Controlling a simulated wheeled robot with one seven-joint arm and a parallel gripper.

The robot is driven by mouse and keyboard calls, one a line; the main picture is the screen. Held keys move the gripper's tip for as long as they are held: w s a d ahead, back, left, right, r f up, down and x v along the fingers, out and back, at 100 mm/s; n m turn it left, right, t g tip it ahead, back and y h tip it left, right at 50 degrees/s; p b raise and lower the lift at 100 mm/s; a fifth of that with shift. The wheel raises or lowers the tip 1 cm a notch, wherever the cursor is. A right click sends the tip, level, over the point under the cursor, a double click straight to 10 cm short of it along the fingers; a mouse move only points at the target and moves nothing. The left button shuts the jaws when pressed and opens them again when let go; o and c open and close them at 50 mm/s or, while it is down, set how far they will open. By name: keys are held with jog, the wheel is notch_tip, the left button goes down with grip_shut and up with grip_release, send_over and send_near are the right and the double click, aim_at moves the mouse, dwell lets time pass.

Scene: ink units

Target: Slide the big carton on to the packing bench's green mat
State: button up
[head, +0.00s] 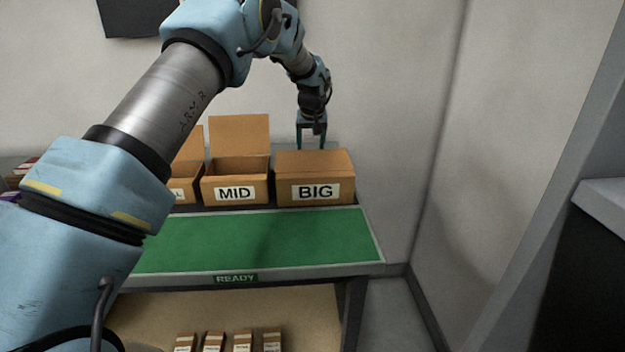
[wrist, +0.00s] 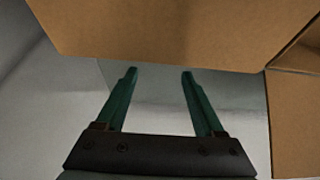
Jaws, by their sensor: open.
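The big carton (head: 313,177), brown with a BIG label, stands shut on the grey strip at the back of the packing bench, behind the green mat (head: 270,240). It also fills the top of the wrist view (wrist: 165,30). My gripper (head: 312,146) points down at the carton's far side, its fingertips partly hidden behind the carton's top edge. In the wrist view my gripper (wrist: 160,72) is open, with nothing between its green fingers. The fingertips are close to the carton; I cannot tell whether they touch it.
An open carton labelled MID (head: 235,181) stands just left of the big carton, and another is partly hidden behind my arm. The mat's visible part is clear. Several small boxes (head: 242,342) sit on the shelf below. A wall rises behind and to the right.

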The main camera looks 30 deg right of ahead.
aim_at(317, 189)
jog(key=shift+f, duration=0.35)
jog(key=shift+f, duration=0.1)
jog(key=shift+f+b, duration=1.05)
jog(key=shift+f, duration=0.55)
jog(key=shift+s+a+b, duration=1.2)
jog(key=shift+s+a, duration=0.15)
jog(key=shift+s, duration=1.55)
jog(key=shift+s+a+b, duration=1.15)
jog(key=shift+s+a, duration=0.15)
jog(key=shift+s, duration=1.55)
jog(key=shift+s+a+b, duration=1.2)
jog(key=shift+s+a, duration=0.15)
jog(key=shift+s, duration=1.55)
